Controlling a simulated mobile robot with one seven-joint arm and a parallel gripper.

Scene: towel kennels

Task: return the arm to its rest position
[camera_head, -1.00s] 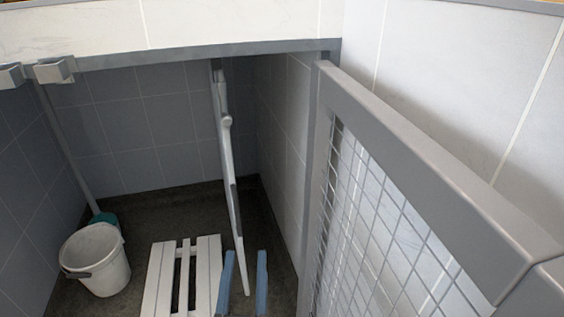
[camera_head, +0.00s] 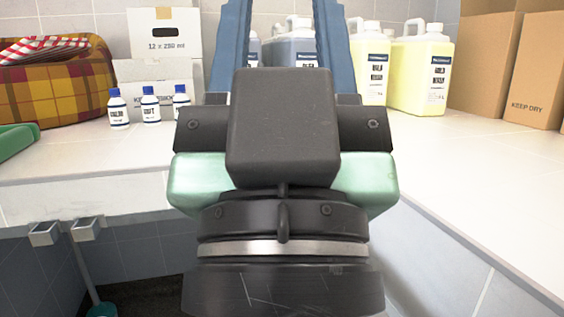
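My gripper (camera_head: 282,25) fills the middle of the head view, seen from behind with its dark wrist and pale green band low in the frame. Its two blue fingers point up and away and stand well apart, with nothing held between them. The fingers run to the top edge, so their tips may be cut off. They overlap the containers on the counter in the picture; the true distance to them is hard to judge.
A white counter (camera_head: 85,155) carries small white bottles (camera_head: 150,105), cardboard boxes (camera_head: 485,60), yellow jugs (camera_head: 425,65) and a plaid bed (camera_head: 55,85). A green object (camera_head: 15,140) lies at the left edge. Grey brackets (camera_head: 65,230) and a tiled recess show below the counter.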

